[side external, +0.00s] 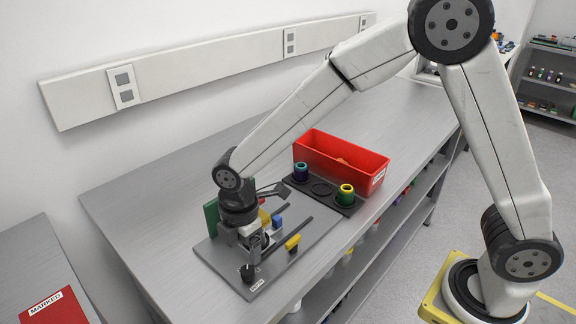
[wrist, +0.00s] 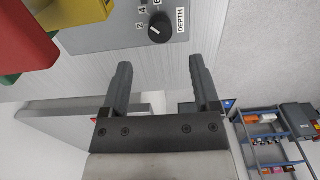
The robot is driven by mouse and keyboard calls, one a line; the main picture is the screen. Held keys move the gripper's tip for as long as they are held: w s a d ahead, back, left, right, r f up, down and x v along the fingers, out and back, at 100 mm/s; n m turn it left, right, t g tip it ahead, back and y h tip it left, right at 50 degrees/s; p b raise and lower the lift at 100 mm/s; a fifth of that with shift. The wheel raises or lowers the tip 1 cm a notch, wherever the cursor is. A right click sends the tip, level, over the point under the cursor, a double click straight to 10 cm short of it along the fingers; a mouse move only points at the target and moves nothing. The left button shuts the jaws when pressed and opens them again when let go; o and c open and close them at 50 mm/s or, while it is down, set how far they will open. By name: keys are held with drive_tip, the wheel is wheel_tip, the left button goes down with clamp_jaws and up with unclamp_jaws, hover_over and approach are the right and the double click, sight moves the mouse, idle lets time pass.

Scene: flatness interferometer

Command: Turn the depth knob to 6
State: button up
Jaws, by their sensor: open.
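The depth knob (wrist: 160,27) is a small round black knob with a pale pointer mark, on a grey plate next to a white DEPTH label (wrist: 181,20). Digits 2 and 4 show beside it, and another digit is cut off at the top edge. The pointer seems to lie on the side of the 2, but it is small. In the side view the knob (side external: 247,273) stands at the plate's near corner. My gripper (wrist: 160,68) is open and empty. Its fingers are apart from the knob, which appears beyond the gap between them. The gripper (side external: 257,250) is low over the plate in the side view.
The grey base plate (side external: 222,262) carries a green block (side external: 211,217), a blue block (side external: 278,222) and a yellow piece (side external: 293,242) close to my gripper. A red bin (side external: 345,165) and a black holder (side external: 321,190) with coloured cylinders stand behind. The bench's left part is clear.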

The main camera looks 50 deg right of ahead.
sight(247, 270)
drive_tip(key=shift+f, duration=3.55)
clamp_jaws()
